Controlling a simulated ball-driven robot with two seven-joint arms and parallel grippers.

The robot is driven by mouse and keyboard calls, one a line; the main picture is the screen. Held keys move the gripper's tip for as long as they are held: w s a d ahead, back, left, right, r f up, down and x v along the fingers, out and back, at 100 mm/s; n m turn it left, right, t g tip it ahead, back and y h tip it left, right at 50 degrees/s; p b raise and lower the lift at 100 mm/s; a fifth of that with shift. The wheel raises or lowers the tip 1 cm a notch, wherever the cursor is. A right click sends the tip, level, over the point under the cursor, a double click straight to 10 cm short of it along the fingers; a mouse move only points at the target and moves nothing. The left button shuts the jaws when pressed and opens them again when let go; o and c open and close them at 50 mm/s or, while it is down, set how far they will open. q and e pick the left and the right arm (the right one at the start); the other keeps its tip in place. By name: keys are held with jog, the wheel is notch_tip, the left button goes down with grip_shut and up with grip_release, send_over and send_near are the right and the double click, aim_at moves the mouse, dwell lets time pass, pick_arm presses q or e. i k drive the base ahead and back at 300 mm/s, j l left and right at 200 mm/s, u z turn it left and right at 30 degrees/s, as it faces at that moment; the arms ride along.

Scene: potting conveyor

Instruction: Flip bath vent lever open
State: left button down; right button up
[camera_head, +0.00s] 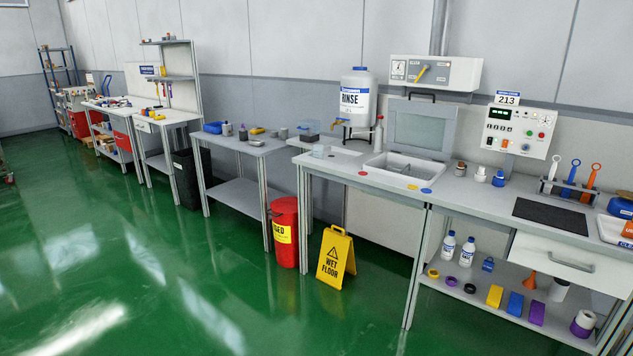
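A white wall box (455,74) with a round dial (398,69) hangs above the bath, and a grey duct (439,28) rises behind it. A yellow lever (422,73) sits on the box's front and is tilted, its upper end to the right. It looks like the vent lever; its markings are too small to read. Below, the bath (404,167) is set in the bench, with its grey framed lid (419,129) standing raised behind it. Neither of my grippers is in view.
A RINSE tank (355,98) stands left of the bath, and a control panel (519,131) right of it. A yellow wet-floor sign (335,257) and a red bin (285,232) stand on the floor before the benches. The green floor at left is clear.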

aim_at(426, 66)
jog(key=i+j+z, duration=0.15)
jog(key=i, duration=0.55)
jog(key=i+j+z, duration=0.2)
jog(key=i, duration=0.5)
jog(key=i+j+z, duration=0.1)
jog(key=i+z, duration=0.3)
jog(key=i+j+z, duration=0.5)
jog(key=z, duration=0.25)
jog(key=i+j+z, duration=0.65)
jog(key=j, duration=0.3)
jog(key=j+z, duration=0.25)
jog(key=j, duration=0.3)
jog(key=j+z, duration=0.25)
jog(key=j, duration=0.3)
jog(key=i, duration=0.05)
